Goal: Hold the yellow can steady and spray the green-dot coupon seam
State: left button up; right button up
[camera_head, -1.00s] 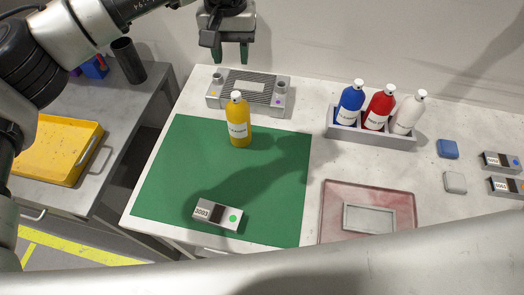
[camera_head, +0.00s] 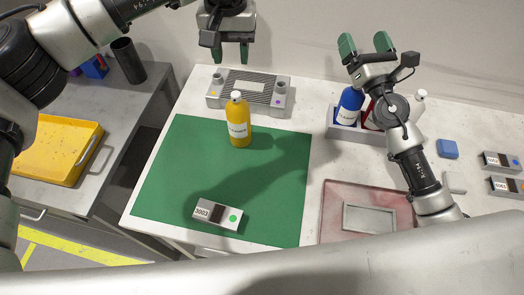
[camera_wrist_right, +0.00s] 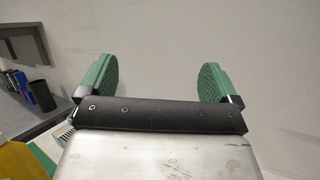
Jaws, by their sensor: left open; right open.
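The yellow can (camera_head: 238,124), a bottle with a white cap, stands upright on the green mat (camera_head: 165,185) near its back edge. The coupon (camera_head: 217,214) lies at the mat's front, marked 3003, with a dark band across its middle and a green dot at its right end. My left gripper (camera_head: 231,52) is open and empty, with its fingers pointing down above and behind the can. My right gripper (camera_head: 365,44) is open and empty, raised over the rack of bottles. In the right wrist view its green fingers (camera_wrist_right: 155,78) are spread apart with nothing between them.
A grey fixture (camera_head: 217,98) stands behind the can. A rack (camera_head: 338,130) holds blue (camera_head: 348,106), red (camera_head: 368,118) and white bottles, partly hidden by my right arm. A pink tray (camera_head: 332,202), a blue block (camera_head: 447,149) and two more coupons (camera_head: 500,161) lie right.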

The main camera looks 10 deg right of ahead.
jog(key=s+a+f+n+g+y, duration=0.3)
jog(key=s+a+f+n+y, duration=0.15)
jog(key=a+f, duration=0.65)
jog(key=g, duration=0.3)
send_near(239, 124)
jog(key=shift+n, duration=0.35)
jog(key=w+f, duration=0.2)
jog(key=f, duration=0.1)
jog(key=shift+w+d+f, duration=0.2)
jog(key=shift+w, duration=0.1)
jog(key=shift+w+a+f, duration=0.1)
jog(key=shift+a, duration=0.05)
jog(key=x, duration=1)
jog(key=shift+w+a+f, duration=0.1)
jog(key=shift+w+f, duration=0.05)
jog(key=shift+c, duration=0.2)
pick_arm(q)
jog(key=shift+c, duration=0.3)
pick_arm(e)
jog(key=c, duration=1.2)
pick_arm(q)
grip_shut()
pick_arm(e)
jog(key=shift+o, duration=0.2)
